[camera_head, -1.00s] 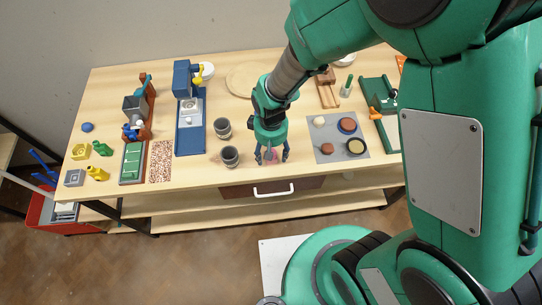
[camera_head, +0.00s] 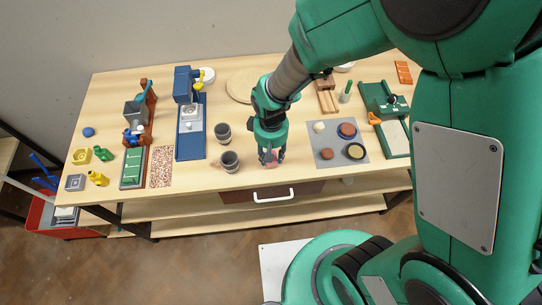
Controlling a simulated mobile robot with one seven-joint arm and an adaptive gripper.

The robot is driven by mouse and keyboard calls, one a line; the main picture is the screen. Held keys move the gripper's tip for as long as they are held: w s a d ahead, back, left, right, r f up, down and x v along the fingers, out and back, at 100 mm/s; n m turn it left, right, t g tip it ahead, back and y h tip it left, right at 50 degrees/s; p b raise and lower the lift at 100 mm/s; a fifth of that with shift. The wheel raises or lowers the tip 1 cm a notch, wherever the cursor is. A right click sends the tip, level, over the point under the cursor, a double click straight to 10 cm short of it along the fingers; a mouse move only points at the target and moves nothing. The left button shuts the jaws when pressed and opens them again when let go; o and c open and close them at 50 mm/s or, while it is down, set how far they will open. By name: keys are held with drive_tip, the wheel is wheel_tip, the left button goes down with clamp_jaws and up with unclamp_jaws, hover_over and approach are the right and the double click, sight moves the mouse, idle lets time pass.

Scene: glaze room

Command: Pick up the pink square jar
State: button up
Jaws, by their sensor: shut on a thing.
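The pink square jar (camera_head: 271,157) is at the front middle of the table, mostly hidden between the fingers of my gripper (camera_head: 271,160). Only a small pink part shows. My gripper points down and is shut on the jar. I cannot tell whether the jar touches the table or is slightly above it.
Two dark grey cups (camera_head: 229,161) stand left of my gripper. A grey mat (camera_head: 325,157) with several round pieces lies close on the right. A round wooden board (camera_head: 243,85) is behind. The table's front edge and a drawer handle (camera_head: 273,196) are just below.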

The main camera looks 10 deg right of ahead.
drive_tip(key=shift+r, duration=0.9)
drive_tip(key=s+d+p, duration=0.1)
drive_tip(key=s+d, duration=0.1)
drive_tip(key=s, duration=0.5)
drive_tip(key=s+d+r, duration=0.1)
drive_tip(key=s+d, duration=0.2)
drive_tip(key=s, duration=0.5)
drive_tip(key=shift+p, duration=0.4)
